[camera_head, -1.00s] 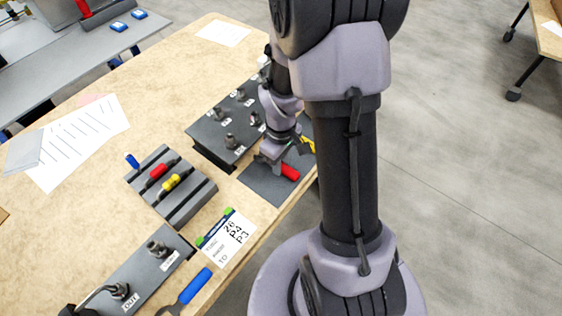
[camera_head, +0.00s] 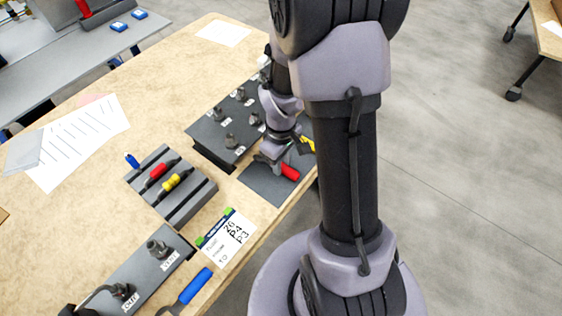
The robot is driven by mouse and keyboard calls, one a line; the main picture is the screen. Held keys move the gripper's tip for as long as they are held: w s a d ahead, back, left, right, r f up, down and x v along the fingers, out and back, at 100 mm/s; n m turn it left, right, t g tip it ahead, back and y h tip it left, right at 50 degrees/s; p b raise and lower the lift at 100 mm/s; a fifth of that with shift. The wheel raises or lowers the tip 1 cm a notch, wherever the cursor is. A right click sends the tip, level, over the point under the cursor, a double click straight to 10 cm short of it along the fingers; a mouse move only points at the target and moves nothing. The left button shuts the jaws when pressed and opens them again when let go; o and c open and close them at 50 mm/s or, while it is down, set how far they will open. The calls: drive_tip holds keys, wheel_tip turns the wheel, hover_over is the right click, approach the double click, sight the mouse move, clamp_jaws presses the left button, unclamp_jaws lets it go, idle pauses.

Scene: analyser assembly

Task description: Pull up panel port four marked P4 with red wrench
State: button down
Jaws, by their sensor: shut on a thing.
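The red wrench (camera_head: 290,172) is at the dark mat on the table's right edge, with its red handle pointing right and down. My gripper (camera_head: 272,158) is shut on the wrench beside the handle. The fingers and the wrench head are partly hidden by my wrist. The black port panel (camera_head: 207,138) lies just left of and behind my gripper. It carries several dark knob-like ports with white labels. The labels are too small to read, so I cannot tell which port is P4. My arm covers the panel's right part.
A dark mat (camera_head: 262,188) lies under the gripper. A grey rack (camera_head: 190,207) holds red and yellow tools. A blue-handled wrench (camera_head: 195,287) lies near a second dark panel (camera_head: 140,277). A yellow item (camera_head: 308,145) shows behind my gripper.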

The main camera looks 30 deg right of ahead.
drive_tip(key=r+p, duration=0.1)
drive_tip(key=r, duration=0.1)
drive_tip(key=s+r+p, duration=0.1)
drive_tip(key=r+p, duration=0.3)
drive_tip(key=shift+s+d+r, duration=0.2)
drive_tip(key=shift+d, duration=0.1)
drive_tip(key=shift+f, duration=0.2)
